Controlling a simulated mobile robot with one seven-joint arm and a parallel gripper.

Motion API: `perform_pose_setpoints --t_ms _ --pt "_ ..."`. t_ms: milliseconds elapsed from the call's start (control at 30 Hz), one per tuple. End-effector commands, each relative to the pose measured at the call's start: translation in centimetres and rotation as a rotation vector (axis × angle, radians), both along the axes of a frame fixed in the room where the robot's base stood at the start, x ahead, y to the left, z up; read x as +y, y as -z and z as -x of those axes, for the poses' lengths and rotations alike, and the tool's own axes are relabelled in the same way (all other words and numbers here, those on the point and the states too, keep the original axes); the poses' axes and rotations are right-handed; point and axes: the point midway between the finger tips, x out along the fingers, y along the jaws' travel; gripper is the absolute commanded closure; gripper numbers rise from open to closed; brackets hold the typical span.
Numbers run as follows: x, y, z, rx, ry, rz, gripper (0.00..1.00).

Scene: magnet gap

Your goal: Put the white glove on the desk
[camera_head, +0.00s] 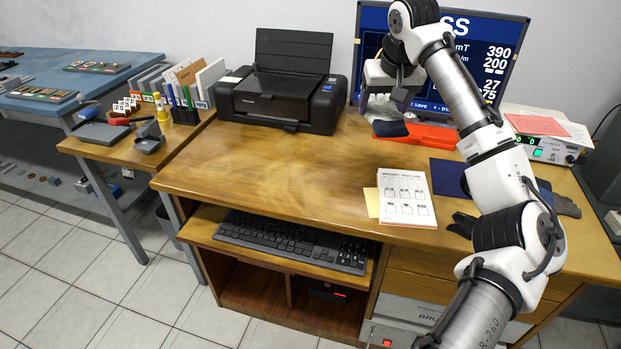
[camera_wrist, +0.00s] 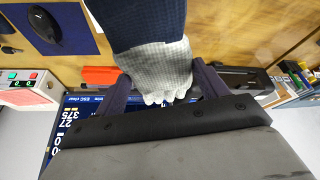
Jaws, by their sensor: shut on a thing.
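The white glove (camera_head: 381,108) has a pale knit hand and a dark blue cuff. It hangs cuff-down from my gripper (camera_head: 385,100) at the back of the desk (camera_head: 270,165), in front of the monitor. In the wrist view the glove (camera_wrist: 158,68) sits between the two dark fingers of my gripper (camera_wrist: 163,88), which is shut on it. The cuff is close to the desk top, beside an orange item (camera_head: 430,135). I cannot tell whether the cuff touches the desk.
A black printer (camera_head: 280,90) stands left of my gripper. The monitor (camera_head: 490,55) is behind it. The desk's middle left is clear. A keyboard (camera_head: 290,240) sits on the lower tray.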

Motion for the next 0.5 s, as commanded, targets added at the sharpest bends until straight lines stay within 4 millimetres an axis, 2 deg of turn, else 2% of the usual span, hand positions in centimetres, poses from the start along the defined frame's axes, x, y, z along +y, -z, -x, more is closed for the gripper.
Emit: perform_pose_setpoints --t_ms 33,300,400,500 --pt "2.3 0.2 -1.0 0.001 -0.053 -0.006 0.51" --pt "11.4 1.1 -4.2 0.002 -0.289 -0.005 0.51" --pt "13.9 1.6 -4.7 0.003 -0.351 -0.004 0.51" --pt "15.6 2.0 -5.0 0.001 -0.394 -0.003 0.51"
